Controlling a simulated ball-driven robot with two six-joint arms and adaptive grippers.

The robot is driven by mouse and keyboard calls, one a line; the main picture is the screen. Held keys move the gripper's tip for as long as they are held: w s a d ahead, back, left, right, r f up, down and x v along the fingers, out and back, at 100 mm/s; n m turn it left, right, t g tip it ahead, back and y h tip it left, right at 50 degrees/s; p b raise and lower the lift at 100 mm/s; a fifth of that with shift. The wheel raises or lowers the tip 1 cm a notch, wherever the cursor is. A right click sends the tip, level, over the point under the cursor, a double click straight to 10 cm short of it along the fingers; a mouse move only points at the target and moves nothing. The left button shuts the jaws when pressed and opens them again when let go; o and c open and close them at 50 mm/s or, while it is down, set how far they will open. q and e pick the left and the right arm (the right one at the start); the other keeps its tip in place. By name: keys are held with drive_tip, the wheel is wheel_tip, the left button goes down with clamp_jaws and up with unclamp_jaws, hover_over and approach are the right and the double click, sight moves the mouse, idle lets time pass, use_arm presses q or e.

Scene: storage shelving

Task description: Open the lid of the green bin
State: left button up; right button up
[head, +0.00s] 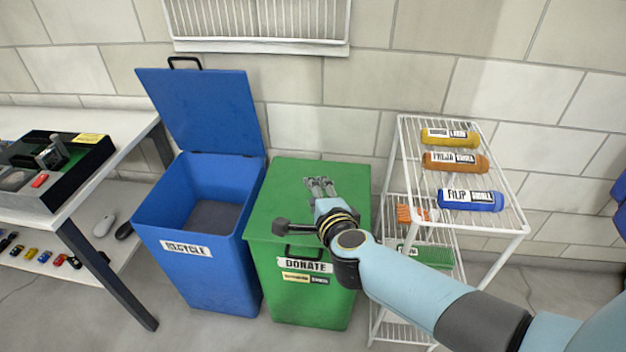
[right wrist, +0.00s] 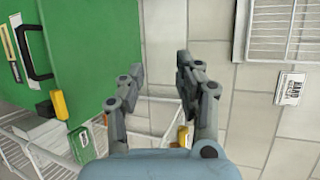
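The green bin (head: 262,262) stands in the middle of the head view with its flat lid (head: 275,192) shut. A black handle (head: 303,251) sits at its front edge above a DONATE label (head: 306,265). My right gripper (head: 320,182) is above the lid, pointing toward the back wall, and it covers part of the lid. In the right wrist view, the gripper (right wrist: 157,72) has its fingers apart with nothing between them. The green bin (right wrist: 85,45) fills the left there, and its handle (right wrist: 33,50) is away from the fingers. My left gripper is not in view.
A blue RECYCLE bin (head: 197,258) stands left with its lid (head: 203,112) raised. A white wire rack (head: 507,245) with bottles stands close on the right. A table (head: 100,180) is far left. A vent (head: 262,25) is on the wall behind.

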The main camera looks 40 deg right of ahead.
drive_tip(key=shift+p+v, duration=0.55)
drive_tip(key=shift+v, duration=1.35)
